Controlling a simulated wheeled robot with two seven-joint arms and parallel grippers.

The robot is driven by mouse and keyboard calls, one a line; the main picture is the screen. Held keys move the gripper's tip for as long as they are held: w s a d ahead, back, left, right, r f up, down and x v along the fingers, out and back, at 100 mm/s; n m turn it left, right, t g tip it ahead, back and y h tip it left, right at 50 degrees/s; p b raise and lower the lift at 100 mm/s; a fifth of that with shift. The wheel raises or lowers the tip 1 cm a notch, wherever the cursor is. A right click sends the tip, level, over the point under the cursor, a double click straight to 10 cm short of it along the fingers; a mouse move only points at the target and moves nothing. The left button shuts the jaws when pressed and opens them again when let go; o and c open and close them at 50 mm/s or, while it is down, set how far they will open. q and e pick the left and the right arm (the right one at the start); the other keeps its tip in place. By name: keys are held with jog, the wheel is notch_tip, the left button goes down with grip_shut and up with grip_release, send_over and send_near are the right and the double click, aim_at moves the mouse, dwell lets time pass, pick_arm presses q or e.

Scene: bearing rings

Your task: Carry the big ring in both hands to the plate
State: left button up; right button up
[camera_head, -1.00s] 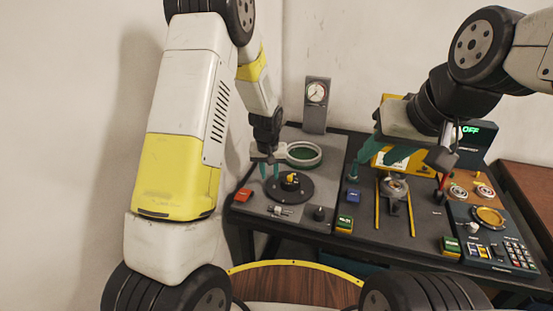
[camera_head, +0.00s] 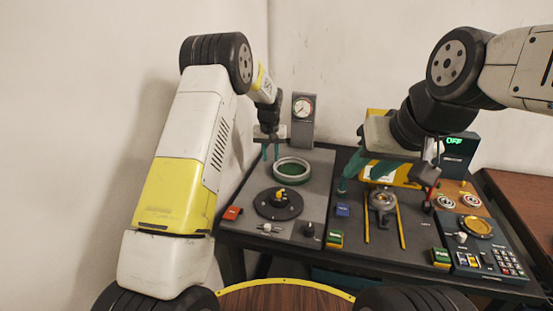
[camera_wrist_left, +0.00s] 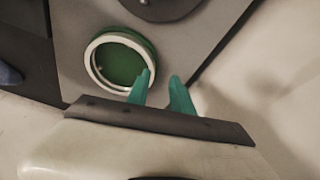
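The big ring (camera_head: 292,168) is a pale metal ring around a green disc, lying flat on the grey left panel of the bench. It also shows in the left wrist view (camera_wrist_left: 92,62). My left gripper (camera_head: 271,152) is open and empty, just left of the ring and behind it. In the left wrist view its two teal fingers (camera_wrist_left: 158,88) are apart, one overlapping the ring's edge; I cannot tell whether it touches. My right gripper (camera_head: 358,172) has its teal fingers apart over the middle of the bench, right of the ring. A black round plate (camera_head: 265,207) with a yellow knob lies in front of the ring.
A grey gauge post (camera_head: 303,121) stands behind the ring. A silver round part (camera_head: 382,199) sits between yellow rails. A scale with a gold pan (camera_head: 477,226) and keypad is at the right. Red, blue and green blocks sit along the front.

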pick_arm(q)
jog(key=w, duration=0.3)
jog(key=w+d, duration=0.1)
jog(key=w, duration=0.1)
jog(key=shift+d+f, duration=0.1)
jog(key=shift+f, duration=0.15)
jog(key=x, duration=0.2)
jog(key=s+x, duration=0.1)
jog(key=x, duration=0.3)
jog(key=shift+s+f, duration=0.3)
jog(key=shift+f, duration=0.2)
